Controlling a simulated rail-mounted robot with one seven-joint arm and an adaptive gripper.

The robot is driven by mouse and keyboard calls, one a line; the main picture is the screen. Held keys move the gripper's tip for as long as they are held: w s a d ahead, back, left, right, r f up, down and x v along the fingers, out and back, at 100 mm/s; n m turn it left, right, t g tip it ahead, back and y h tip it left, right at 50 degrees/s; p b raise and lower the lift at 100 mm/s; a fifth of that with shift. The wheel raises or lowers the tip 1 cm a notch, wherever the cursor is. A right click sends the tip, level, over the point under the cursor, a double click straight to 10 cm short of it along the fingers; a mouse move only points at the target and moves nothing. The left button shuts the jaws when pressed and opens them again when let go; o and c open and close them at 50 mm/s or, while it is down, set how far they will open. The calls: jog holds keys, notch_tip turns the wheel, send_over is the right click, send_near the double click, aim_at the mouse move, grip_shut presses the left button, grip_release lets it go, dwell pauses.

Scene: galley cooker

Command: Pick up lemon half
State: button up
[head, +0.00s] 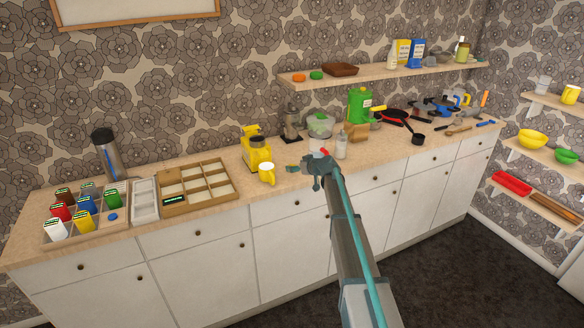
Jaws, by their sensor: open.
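My gripper (312,170) is at the end of my arm, over the front part of the worktop (215,211), at the middle of the head view. It is open, with nothing seen in it. A small red thing (324,152) shows just behind my gripper. My gripper and arm hide part of the worktop there.
A pale bottle (341,146) stands close on the right, with a clear bowl (320,126) behind. A wooden divided tray (172,189) lies further left. A shelf (375,75) hangs above.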

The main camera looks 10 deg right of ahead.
aim_at(292, 165)
jog(key=p+x, duration=0.1)
jog(key=x, duration=0.2)
jog(key=shift+w+p, duration=0.35)
jog(key=shift+p, duration=0.05)
jog(key=shift+w+a+f, duration=0.15)
jog(key=shift+a+f, duration=0.05)
jog(key=shift+f, duration=0.05)
jog(key=c, duration=1.1)
